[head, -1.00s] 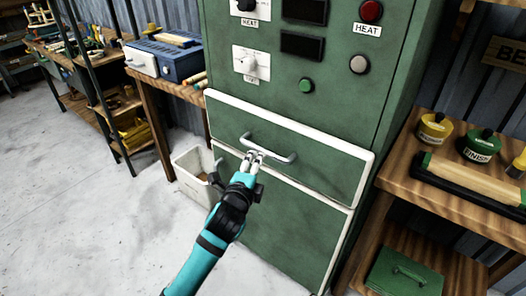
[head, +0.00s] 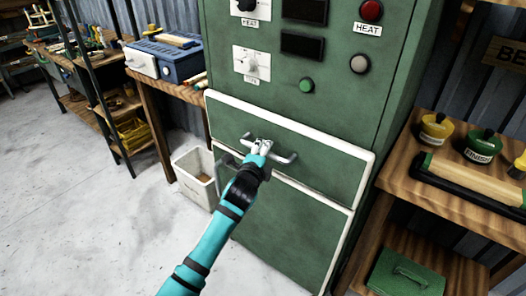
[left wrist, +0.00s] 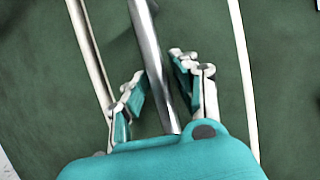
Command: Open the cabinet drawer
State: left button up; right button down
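The green cabinet (head: 290,75) has a white-trimmed drawer front (head: 325,168) across its middle. A metal bar handle (head: 288,160) is on this drawer front. My left gripper (head: 258,146) is at the middle of the handle in the head view and hides part of the bar. In the left wrist view, the bar (left wrist: 150,55) runs between the two spread fingers (left wrist: 160,85). A gap shows on both sides of the bar, so the gripper is open around it. My right gripper is not in view.
A lower white-edged panel (head: 285,225) lies below the drawer. A white bin (head: 195,175) stands left of the cabinet on open floor. A wooden shelf (head: 400,185) with jars and a roller-like tool is close on the right. A workbench (head: 155,95) holds a blue device.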

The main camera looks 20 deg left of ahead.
pick_arm(q)
grip_shut()
jog(key=shift+s, duration=0.1)
